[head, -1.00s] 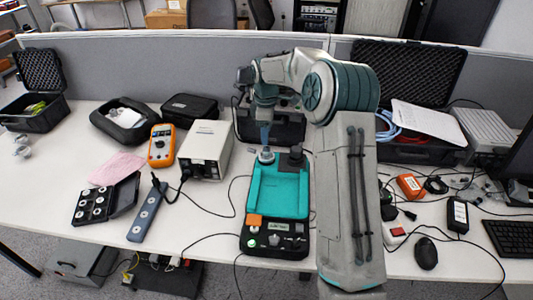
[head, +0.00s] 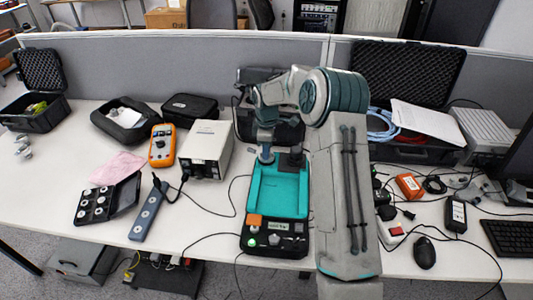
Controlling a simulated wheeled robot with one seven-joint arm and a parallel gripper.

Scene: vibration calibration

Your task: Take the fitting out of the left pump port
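The pump unit, a black device with a teal tray top (head: 279,190), stands on the white table in the middle of the head view. Two ports sit at its back edge. My gripper (head: 265,152) points down at the left port and hides most of it. The fitting there cannot be made out clearly behind the fingers. The finger gap is too small to see, so I cannot tell whether the fingers hold it. A dark block (head: 292,160) stands at the right port, beside my gripper.
A grey power supply (head: 206,149) and an orange multimeter (head: 162,146) stand left of the pump. An open black case stands behind my arm. Thin cables run around the pump.

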